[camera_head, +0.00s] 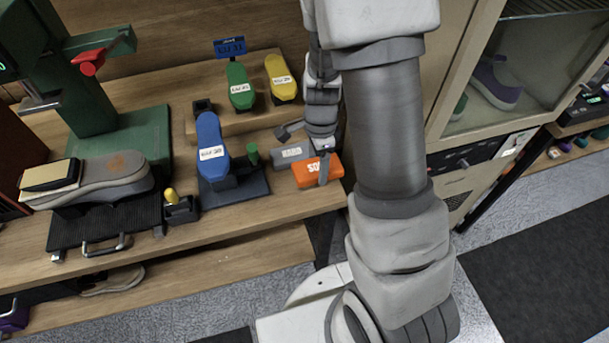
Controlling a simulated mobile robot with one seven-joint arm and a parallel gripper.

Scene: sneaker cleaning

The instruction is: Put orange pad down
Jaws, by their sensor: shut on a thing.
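The orange pad (309,174) is a flat block with white lettering, near the front right corner of the wooden bench. My gripper (323,166) reaches down from behind it and is shut on it, with one dark finger across its front face. The pad is low, close to the bench top; I cannot tell whether it touches the wood. The rest of the gripper is partly hidden by my own arm.
A grey labelled block (291,154) lies just behind the pad. A blue shoe form (212,148) on a dark base and a small green peg (252,155) stand to the left. Yellow (281,78) and green (240,86) forms stand behind. The bench (290,204) is bare in front.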

